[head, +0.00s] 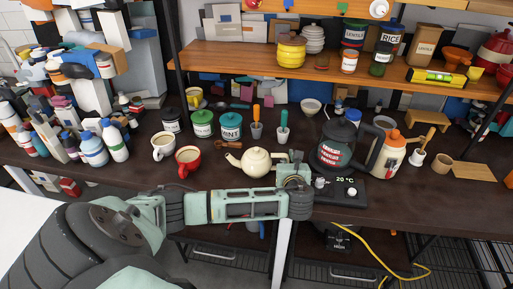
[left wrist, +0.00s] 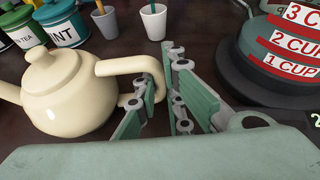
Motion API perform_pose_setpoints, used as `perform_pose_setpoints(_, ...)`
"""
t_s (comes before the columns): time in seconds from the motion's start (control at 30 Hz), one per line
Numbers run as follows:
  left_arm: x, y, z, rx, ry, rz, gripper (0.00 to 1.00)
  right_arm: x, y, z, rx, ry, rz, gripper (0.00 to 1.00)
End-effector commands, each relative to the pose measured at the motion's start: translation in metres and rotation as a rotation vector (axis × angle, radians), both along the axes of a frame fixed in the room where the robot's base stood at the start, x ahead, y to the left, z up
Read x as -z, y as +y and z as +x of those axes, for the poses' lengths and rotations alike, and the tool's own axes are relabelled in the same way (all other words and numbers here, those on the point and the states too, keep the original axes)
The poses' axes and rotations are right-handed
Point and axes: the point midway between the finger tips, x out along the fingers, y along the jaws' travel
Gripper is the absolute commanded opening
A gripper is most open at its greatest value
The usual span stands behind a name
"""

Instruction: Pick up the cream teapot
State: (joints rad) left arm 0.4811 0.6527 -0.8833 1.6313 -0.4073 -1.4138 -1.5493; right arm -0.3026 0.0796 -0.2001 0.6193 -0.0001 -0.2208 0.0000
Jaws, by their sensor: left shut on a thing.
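The cream teapot (head: 256,163) is upright at the middle of the dark counter, with its spout to the left and its handle to the right. In the left wrist view the teapot (left wrist: 66,92) fills the left side, lid on. My left gripper (head: 284,168) comes in from the right of the teapot. In the left wrist view its fingers (left wrist: 160,97) are closed on the handle, which they partly hide. I cannot tell whether the teapot's base is touching the counter. My right gripper is not in view.
A dark kettle (head: 336,142) with red measure labels stands close right of my gripper. A red mug (head: 188,160) and a white mug (head: 163,147) stand left. Canisters and small pots (head: 256,130) stand behind. A loaded shelf (head: 340,77) hangs above the back.

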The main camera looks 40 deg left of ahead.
Motion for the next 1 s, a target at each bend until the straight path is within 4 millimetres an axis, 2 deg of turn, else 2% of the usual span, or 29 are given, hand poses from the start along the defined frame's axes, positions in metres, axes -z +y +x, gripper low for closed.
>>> perform_pose_setpoints(0.47, -0.009, 0.001, 0.001, 0.0, -0.005, 0.003, 0.0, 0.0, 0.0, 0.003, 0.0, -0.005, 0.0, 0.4)
perform_pose_setpoints(0.77, -0.045, 0.001, 0.002, -0.001, -0.009, 0.002, 0.0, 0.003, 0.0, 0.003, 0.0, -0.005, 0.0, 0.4)
perform_pose_setpoints(1.0, -0.069, -0.043, -0.011, 0.004, -0.009, -0.001, 0.0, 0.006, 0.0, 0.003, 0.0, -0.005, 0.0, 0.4)
